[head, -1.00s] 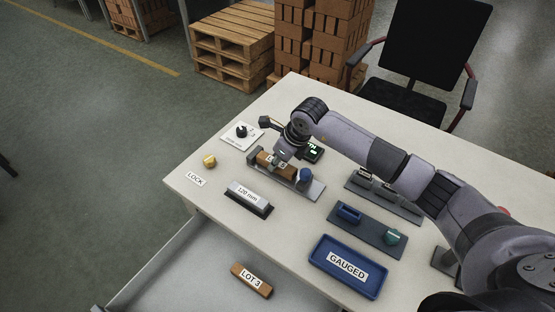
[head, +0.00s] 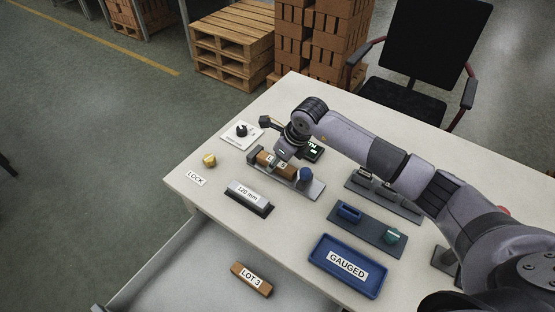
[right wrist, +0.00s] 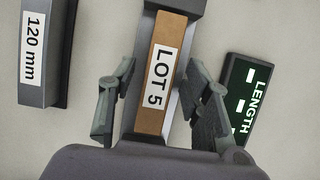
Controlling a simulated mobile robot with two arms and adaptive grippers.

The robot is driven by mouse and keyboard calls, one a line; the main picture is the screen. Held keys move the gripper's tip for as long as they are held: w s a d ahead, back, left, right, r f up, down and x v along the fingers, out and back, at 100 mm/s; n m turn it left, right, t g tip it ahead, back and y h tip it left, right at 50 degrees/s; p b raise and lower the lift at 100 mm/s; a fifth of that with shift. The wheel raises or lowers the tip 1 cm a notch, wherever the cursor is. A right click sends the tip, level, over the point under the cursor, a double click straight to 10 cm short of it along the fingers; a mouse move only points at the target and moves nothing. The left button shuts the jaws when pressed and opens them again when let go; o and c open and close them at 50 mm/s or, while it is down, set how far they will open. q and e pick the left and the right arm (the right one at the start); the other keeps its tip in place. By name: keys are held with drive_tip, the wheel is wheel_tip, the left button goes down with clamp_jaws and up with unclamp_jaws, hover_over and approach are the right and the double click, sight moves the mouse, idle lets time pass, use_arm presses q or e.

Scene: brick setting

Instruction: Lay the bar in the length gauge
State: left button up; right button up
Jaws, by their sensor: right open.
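The orange-brown bar labelled LOT 5 (head: 264,159) lies along the grey length gauge (head: 314,190), which has a blue knob-like part (head: 305,174) at its right end. In the right wrist view the bar (right wrist: 154,112) shows its label between my fingers, with the gauge bed (right wrist: 187,12) under it. My right gripper (right wrist: 160,105) is open, one finger on each side of the bar, with gaps between. In the head view my right gripper (head: 281,155) is over the bar and hides part of it. My left gripper is not in view.
The dark LENGTH display (right wrist: 246,95) is close beside the gauge. A 120 mm block (head: 248,197), a yellow piece (head: 209,160), a dial plate (head: 241,135), a blue GAUGED tray (head: 323,283) and a fixture (head: 367,230) stand around. A LOT 3 bar (head: 251,279) lies in the open drawer.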

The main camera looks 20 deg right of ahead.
drive_tip(key=b+v, duration=0.1)
drive_tip(key=v, duration=1.1)
drive_tip(key=shift+s, duration=0.1)
